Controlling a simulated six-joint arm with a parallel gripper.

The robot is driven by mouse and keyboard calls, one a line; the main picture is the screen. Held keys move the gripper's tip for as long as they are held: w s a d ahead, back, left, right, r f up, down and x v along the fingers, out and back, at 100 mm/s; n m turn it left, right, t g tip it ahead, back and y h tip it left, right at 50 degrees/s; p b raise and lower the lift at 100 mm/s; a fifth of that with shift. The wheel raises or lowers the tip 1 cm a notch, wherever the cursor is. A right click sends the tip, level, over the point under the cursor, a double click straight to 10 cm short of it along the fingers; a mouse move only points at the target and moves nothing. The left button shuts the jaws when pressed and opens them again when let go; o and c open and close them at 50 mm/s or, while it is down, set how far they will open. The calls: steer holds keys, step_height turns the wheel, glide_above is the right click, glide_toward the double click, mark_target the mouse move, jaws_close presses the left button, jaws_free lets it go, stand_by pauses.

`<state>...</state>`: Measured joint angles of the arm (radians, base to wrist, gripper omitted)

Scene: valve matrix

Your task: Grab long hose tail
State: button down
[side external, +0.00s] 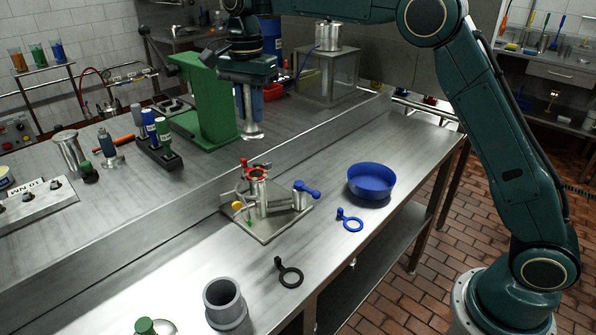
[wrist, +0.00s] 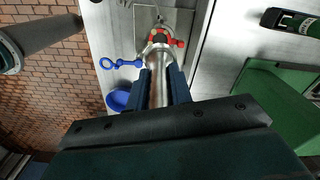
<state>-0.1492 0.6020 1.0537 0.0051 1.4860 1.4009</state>
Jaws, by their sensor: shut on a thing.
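My gripper (side external: 252,112) points down above the bench, beside the green press. Its two blue fingers (wrist: 162,90) are shut on a long steel hose tail. The hose tail's shiny tube (wrist: 158,86) shows between the fingers in the wrist view. Its flared lower end (side external: 252,132) shows below the fingers in the side view and is clear of the bench. The fingers hide the tube's middle. The valve block (side external: 262,196) stands on a square steel plate, below and in front of the gripper. It has red, yellow, green and blue handles.
A blue bowl (side external: 370,182), a blue ring tool (side external: 350,222) and a black ring tool (side external: 290,276) lie on the front bench. A grey cup (side external: 226,302) stands nearer. The green press (side external: 204,105) is close left of my gripper, with a bottle rack (side external: 158,145) beyond.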

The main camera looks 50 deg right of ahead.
steer(key=shift+r, duration=5.15)
